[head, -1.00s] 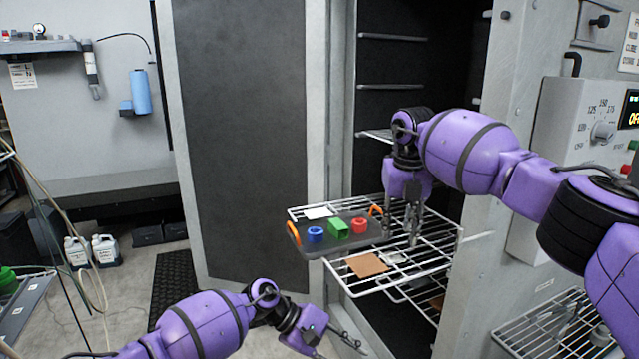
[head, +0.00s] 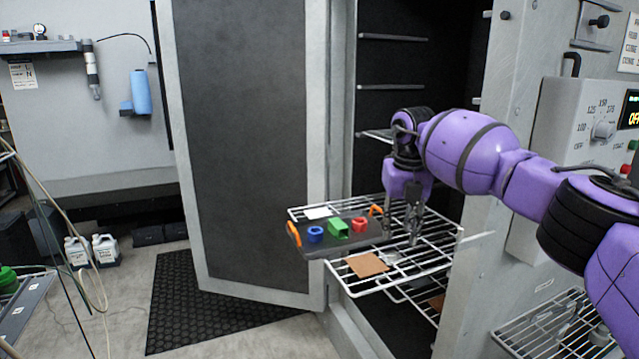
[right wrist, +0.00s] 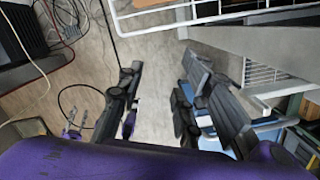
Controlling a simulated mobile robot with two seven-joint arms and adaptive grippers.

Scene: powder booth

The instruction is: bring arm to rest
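My right gripper (head: 412,235) hangs over the right part of the pulled-out wire rack (head: 440,262), just right of the dark tray. In the right wrist view my right gripper (right wrist: 165,95) has its fingers wide apart, with only floor visible between them. The dark tray (head: 318,250) sits on the rack and has orange handles at both ends. My left gripper is out of the head view.
The open oven door (head: 250,150) stands left of the rack. A brown square (head: 366,265) and a white card (head: 318,212) lie on the rack. The control box (head: 585,125) is at right. A black mat (head: 200,300) and free floor lie lower left.

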